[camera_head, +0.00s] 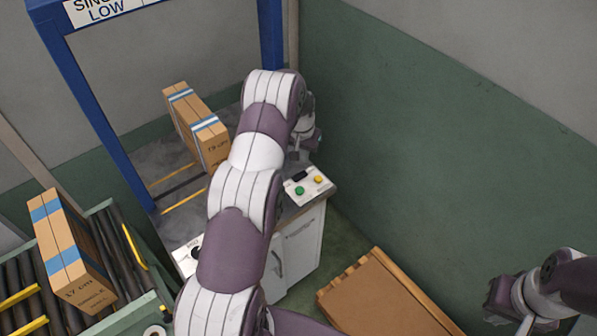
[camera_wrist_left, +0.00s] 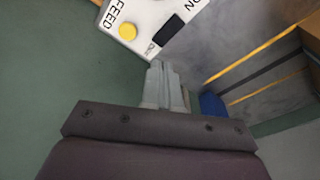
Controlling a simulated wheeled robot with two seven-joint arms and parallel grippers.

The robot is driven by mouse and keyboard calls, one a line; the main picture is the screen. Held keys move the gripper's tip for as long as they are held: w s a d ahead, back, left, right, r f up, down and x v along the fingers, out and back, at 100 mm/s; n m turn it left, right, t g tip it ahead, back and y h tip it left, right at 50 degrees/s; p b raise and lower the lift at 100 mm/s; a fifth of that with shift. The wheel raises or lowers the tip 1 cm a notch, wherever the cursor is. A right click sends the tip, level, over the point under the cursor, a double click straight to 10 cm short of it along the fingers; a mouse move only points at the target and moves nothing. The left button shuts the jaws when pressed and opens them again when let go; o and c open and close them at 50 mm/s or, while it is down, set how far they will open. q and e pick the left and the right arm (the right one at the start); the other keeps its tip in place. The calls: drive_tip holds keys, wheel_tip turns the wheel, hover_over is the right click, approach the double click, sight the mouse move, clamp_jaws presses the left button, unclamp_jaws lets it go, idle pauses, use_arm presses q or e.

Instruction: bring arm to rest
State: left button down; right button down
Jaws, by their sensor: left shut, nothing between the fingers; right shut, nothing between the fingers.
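My left arm rises through the middle of the head view, and its left gripper (camera_head: 306,148) hangs just above a white control cabinet. In the left wrist view, the fingers of this gripper (camera_wrist_left: 160,75) are together with nothing between them. They point at the edge of the button panel (camera_wrist_left: 146,25), which has a yellow button and a dark display. I cannot tell whether they touch it. My right gripper (camera_head: 522,318) is at the lower right, partly cut off by the frame edge, shut and empty, away from the cabinet.
The cabinet panel (camera_head: 306,187) carries green and yellow buttons. One carton (camera_head: 197,122) stands beneath the blue frame (camera_head: 95,110); another (camera_head: 72,258) sits on the roller conveyor (camera_head: 118,265). A brown wooden pallet-like board (camera_head: 375,300) lies low. A green-grey wall (camera_head: 430,130) closes the right side.

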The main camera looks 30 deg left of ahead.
use_arm(q)
drive_tip(key=shift+r, duration=0.25)
drive_tip(key=shift+s+f, duration=0.2)
drive_tip(key=shift+s, duration=0.05)
drive_tip(key=shift+s+d+f+n+g, duration=0.15)
drive_tip(key=shift+s+d+f+g, duration=0.15)
drive_tip(key=shift+s, duration=0.35)
drive_tip(key=shift+s+d+f+n+g, duration=0.15)
drive_tip(key=shift+s+f, duration=0.25)
drive_tip(key=shift+s, duration=0.2)
drive_tip(key=shift+g, duration=0.25)
drive_tip(key=s, duration=0.1)
drive_tip(key=s+d+r, duration=0.1)
drive_tip(key=s+d, duration=0.1)
drive_tip(key=s, duration=0.1)
drive_tip(key=shift+d+r, duration=0.1)
drive_tip(key=shift+r, duration=0.05)
drive_tip(key=s+d+r+m, duration=0.1)
drive_tip(key=s+d+r, duration=0.6)
drive_tip(key=s, duration=0.3)
drive_tip(key=s+d+r+m+t, duration=0.1)
drive_tip(key=s+d+r, duration=0.5)
drive_tip(key=s+r, duration=0.3)
drive_tip(key=shift+s+d, duration=0.35)
drive_tip(key=shift+s, duration=0.4)
drive_tip(key=shift+s+r, duration=0.1)
